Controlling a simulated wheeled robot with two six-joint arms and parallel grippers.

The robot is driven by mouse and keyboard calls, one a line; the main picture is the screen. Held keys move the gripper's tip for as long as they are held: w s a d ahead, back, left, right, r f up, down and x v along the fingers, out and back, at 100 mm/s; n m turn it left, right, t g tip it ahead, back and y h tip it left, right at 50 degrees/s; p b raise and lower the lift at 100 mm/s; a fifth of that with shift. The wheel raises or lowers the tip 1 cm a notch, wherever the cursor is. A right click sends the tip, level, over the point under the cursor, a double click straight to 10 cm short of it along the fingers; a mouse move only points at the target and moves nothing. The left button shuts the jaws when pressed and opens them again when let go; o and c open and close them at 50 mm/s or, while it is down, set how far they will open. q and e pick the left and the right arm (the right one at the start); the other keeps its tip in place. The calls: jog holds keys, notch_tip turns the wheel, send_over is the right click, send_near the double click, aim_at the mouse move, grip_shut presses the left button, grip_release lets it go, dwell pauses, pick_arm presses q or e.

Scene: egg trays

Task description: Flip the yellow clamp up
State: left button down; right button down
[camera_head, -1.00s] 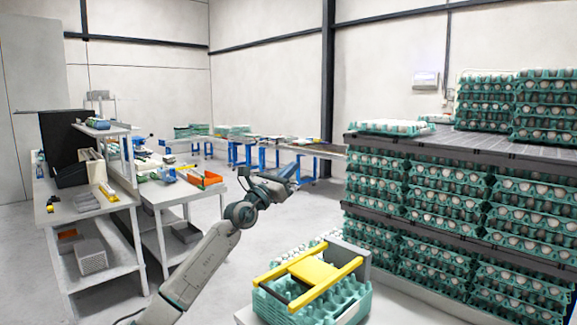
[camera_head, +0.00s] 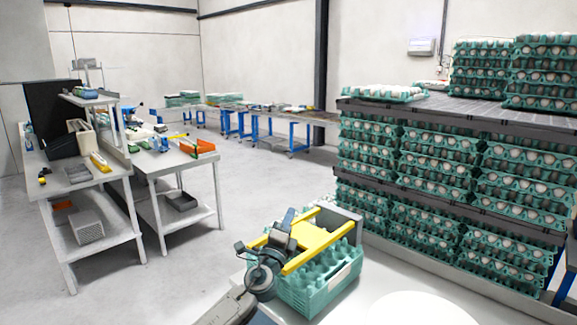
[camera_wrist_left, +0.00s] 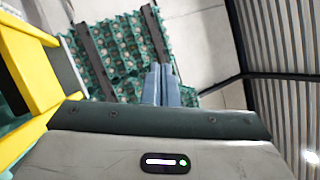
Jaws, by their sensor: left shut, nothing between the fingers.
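The yellow clamp (camera_head: 318,237) lies across the top of the teal egg tray (camera_head: 318,294), with two long bars and a flat plate between them. A grey block (camera_head: 346,222) is at its far right end. My left gripper (camera_head: 289,216) is at the clamp's left side and covers part of it; I cannot tell if they touch. In the left wrist view the gripper's two blue-grey fingers (camera_wrist_left: 161,84) are together and empty, and the yellow clamp (camera_wrist_left: 32,70) shows at the left edge. My right gripper is not in view.
The teal tray stands on a white table (camera_head: 395,285). A dark rack (camera_head: 440,112) of stacked egg trays stands close behind on the right. Metal workbenches (camera_head: 75,185) with tools are at the left. The floor between is clear.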

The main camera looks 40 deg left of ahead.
pick_arm(q)
jog(key=s+d+f+n+g+h+b, duration=0.15)
jog(key=s+f+n+g, duration=0.45)
jog(key=f, duration=1.4)
jog(key=s+d+f+n+g, duration=0.3)
jog(key=s+f, duration=0.5)
jog(key=f, duration=1.1)
jog(key=s+d+f+n+g+h+b, duration=0.1)
jog(key=s+f+n+g, duration=0.4)
jog(key=f, duration=1.5)
jog(key=s+d+f+n+g+h, duration=0.1)
jog(key=s+d+f, duration=0.3)
jog(key=s+f, duration=0.4)
jog(key=s+d+f+n+g+h, duration=0.1)
jog(key=s+d+f+g, duration=0.2)
jog(key=s+f, duration=0.5)
jog(key=s+d+f+n+g+h+b, duration=0.1)
jog(key=s+d+f, duration=0.3)
jog(key=s, duration=1.7)
notch_tip(320, 180, down, 4)
jog(key=shift+s+d+r+g+h, duration=0.1)
jog(key=shift+s+d+g+h, duration=0.25)
jog(key=shift+g, duration=0.35)
